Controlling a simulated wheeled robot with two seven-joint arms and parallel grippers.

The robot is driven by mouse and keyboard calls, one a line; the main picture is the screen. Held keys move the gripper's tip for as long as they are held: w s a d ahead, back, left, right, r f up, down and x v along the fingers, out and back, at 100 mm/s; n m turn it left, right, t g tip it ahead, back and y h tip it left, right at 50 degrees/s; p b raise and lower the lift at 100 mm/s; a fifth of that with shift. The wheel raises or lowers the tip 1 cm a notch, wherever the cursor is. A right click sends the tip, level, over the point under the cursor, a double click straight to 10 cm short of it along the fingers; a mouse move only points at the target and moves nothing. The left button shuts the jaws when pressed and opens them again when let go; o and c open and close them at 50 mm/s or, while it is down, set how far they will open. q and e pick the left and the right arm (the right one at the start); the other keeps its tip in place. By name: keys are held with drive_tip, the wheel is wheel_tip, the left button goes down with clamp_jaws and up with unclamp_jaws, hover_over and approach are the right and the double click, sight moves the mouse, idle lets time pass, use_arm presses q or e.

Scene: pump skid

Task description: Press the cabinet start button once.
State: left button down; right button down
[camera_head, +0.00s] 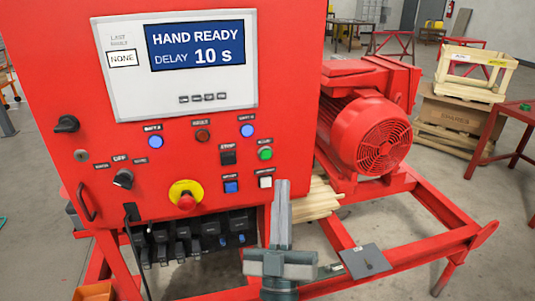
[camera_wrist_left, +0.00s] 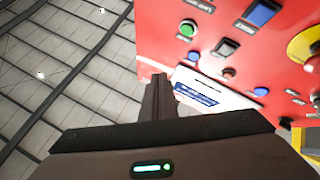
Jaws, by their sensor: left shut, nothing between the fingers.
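The red cabinet (camera_head: 60,60) carries a green button (camera_head: 265,153) on the right of its front; its small label is too small to read surely. A black button marked STOP (camera_head: 228,157) sits to its left and a white button (camera_head: 265,181) below it. My left gripper (camera_head: 282,184) is shut and empty, its fingers pointing up just below and right of the white button. In the left wrist view the shut fingertips (camera_wrist_left: 160,77) are apart from the green button (camera_wrist_left: 189,28). My right gripper is out of view.
A red mushroom button (camera_head: 186,202) on a yellow base, blue buttons (camera_head: 155,142) and black knobs (camera_head: 123,179) share the panel. A red motor (camera_head: 365,135) stands right of the cabinet on a red frame (camera_head: 440,240). A grey plate (camera_head: 365,261) lies on the frame.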

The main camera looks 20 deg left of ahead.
sight(266, 154)
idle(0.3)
use_arm(q)
drive_tip(key=shift+w, duration=0.15)
drive_tip(key=shift+w+a+b, duration=0.2)
drive_tip(key=shift+w+a, duration=0.6)
drive_tip(key=shift+w, duration=0.35)
drive_tip(key=shift+w+a+b, duration=0.25)
drive_tip(key=shift+w+a, duration=0.6)
drive_tip(key=shift+w, duration=0.35)
drive_tip(key=shift+w+a+b, duration=0.2)
drive_tip(key=shift+w+a, duration=0.6)
drive_tip(key=shift+w, duration=0.35)
drive_tip(key=shift+w+a, duration=0.15)
drive_tip(key=shift+w, duration=0.1)
